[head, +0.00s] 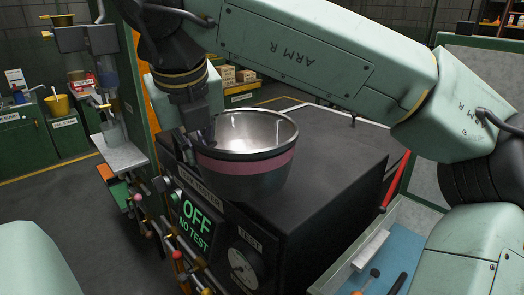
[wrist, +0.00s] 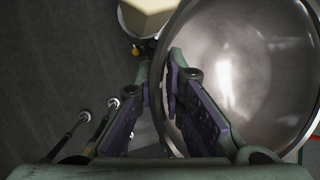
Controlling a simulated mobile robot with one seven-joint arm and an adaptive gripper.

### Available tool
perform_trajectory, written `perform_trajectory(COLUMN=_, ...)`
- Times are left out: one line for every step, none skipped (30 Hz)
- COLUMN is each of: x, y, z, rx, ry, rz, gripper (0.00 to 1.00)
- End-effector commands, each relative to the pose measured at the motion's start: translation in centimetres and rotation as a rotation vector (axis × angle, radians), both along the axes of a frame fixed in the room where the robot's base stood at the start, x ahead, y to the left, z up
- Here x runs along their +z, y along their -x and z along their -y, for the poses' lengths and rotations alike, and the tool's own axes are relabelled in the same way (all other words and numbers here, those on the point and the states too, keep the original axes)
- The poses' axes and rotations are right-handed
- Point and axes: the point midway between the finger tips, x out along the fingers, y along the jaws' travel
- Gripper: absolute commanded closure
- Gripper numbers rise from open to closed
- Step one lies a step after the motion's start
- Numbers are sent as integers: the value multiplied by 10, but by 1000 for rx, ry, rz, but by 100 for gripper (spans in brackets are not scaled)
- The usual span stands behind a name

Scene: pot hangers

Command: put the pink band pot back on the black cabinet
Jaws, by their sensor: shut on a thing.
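The pink band pot (head: 246,181) is a round metal pot with a shiny inside and a pink stripe below its rim. It looks upright. My gripper (head: 201,142) is at its left rim in the head view. In the wrist view my gripper (wrist: 160,85) has its purple-padded fingers either side of the wall of the pot (wrist: 240,75), shut on it. The black cabinet (head: 335,160) has a flat dark top. The pot appears over its front left part; I cannot tell whether its base touches the top.
The cabinet front carries a green "OFF NO TEST" display (head: 196,222) and a round gauge (head: 243,268). Pipes and valves (head: 172,255) stand left of it. A tray with tools (head: 375,262) is at the lower right. The rest of the cabinet top looks clear.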

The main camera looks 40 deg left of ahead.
Motion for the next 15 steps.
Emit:
perform_trajectory(x=2, y=-13, z=-2, rx=-8, ry=-1, rz=0, gripper=100)
perform_trajectory(x=2, y=-20, z=-4, rx=-8, ry=-1, rz=0, gripper=100)
perform_trajectory(x=1, y=-29, z=-6, rx=-8, ry=-1, rz=0, gripper=100)
perform_trajectory(x=0, y=-36, z=-8, rx=-7, ry=-1, rz=0, gripper=100)
perform_trajectory(x=0, y=-43, z=-11, rx=-4, ry=-3, rz=-4, gripper=100)
perform_trajectory(x=0, y=-52, z=-14, rx=-3, ry=-3, rz=-4, gripper=100)
perform_trajectory(x=-2, y=-59, z=-15, rx=-3, ry=-2, rz=-4, gripper=100)
perform_trajectory(x=-2, y=-67, z=-18, rx=-2, ry=-3, rz=-4, gripper=100)
perform_trajectory(x=-2, y=-76, z=-20, rx=-3, ry=-3, rz=-4, gripper=100)
perform_trajectory(x=-4, y=-83, z=-22, rx=-3, ry=-2, rz=-4, gripper=100)
perform_trajectory(x=-4, y=-89, z=-23, rx=-3, ry=-2, rz=-4, gripper=100)
perform_trajectory(x=-5, y=-96, z=-26, rx=-2, ry=-3, rz=-2, gripper=100)
perform_trajectory(x=-6, y=-101, z=-27, rx=-2, ry=-3, rz=-4, gripper=100)
perform_trajectory(x=-6, y=-106, z=-28, rx=-3, ry=-3, rz=-3, gripper=100)
perform_trajectory(x=-8, y=-111, z=-29, rx=-2, ry=-1, rz=0, gripper=100)
